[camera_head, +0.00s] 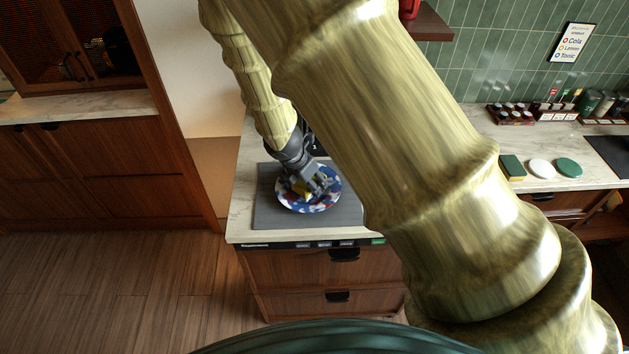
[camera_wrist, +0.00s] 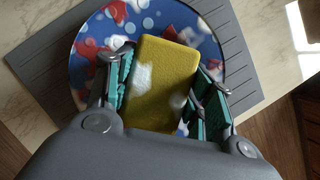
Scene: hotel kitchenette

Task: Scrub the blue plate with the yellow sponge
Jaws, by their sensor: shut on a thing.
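The blue plate (camera_head: 325,202) with red and white patches lies on a grey mat (camera_head: 264,214) at the counter's left end. The plate (camera_wrist: 88,62) fills the upper part of the wrist view. My gripper (camera_head: 314,190) is over the plate. The yellow sponge (camera_wrist: 160,75) sits between its teal-padded fingers (camera_wrist: 160,98) and is held by them. In the head view a small part of the sponge (camera_head: 302,188) shows below the fingers. It is over the plate; I cannot tell whether it touches the surface. The sponge's near end is hidden by the gripper body.
My own arm hides the middle of the counter. To the right lie a green-and-yellow sponge (camera_head: 513,167), a white round item (camera_head: 541,168) and a green round item (camera_head: 568,167). A rack of small jars (camera_head: 510,114) stands behind. The counter edge is just in front of the mat.

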